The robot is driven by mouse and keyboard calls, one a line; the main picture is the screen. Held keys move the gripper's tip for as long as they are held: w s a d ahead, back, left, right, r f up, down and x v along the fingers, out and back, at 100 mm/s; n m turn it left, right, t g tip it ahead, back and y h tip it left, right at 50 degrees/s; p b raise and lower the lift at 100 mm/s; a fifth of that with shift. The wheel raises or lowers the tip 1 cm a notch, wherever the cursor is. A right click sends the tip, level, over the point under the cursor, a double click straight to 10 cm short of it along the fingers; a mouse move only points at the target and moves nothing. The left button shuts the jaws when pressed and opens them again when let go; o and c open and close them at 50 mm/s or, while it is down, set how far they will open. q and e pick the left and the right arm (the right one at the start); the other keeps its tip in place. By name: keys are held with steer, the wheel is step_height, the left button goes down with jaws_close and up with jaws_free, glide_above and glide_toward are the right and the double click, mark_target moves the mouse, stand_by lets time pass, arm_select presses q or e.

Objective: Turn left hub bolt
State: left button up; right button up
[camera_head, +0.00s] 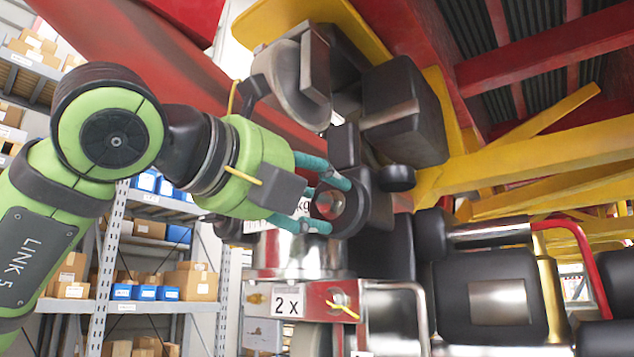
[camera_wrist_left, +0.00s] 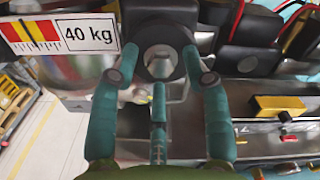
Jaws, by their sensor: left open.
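The left hub bolt shows as a round dark hub with a metal centre (camera_head: 330,205) on the coaster train's wheel assembly. My left gripper (camera_head: 335,207) reaches in from the left with teal fingers at this hub. In the left wrist view the hub (camera_wrist_left: 160,62) lies between the spread fingertips of the gripper (camera_wrist_left: 160,80). I cannot tell whether the fingers touch it. My right gripper is not in view.
A red bracket with a "2 X" label (camera_head: 287,303) sits below the hub. A "40 kg" label (camera_wrist_left: 85,36) is beside it in the wrist view. Yellow beams (camera_head: 540,160) and black seats (camera_head: 485,295) fill the right. Shelves with boxes (camera_head: 140,300) stand behind on the left.

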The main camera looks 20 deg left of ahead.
arm_select(q)
steer(key=shift+w+d, duration=0.1)
steer(key=shift+w, duration=0.1)
jaws_close()
stand_by(0.3)
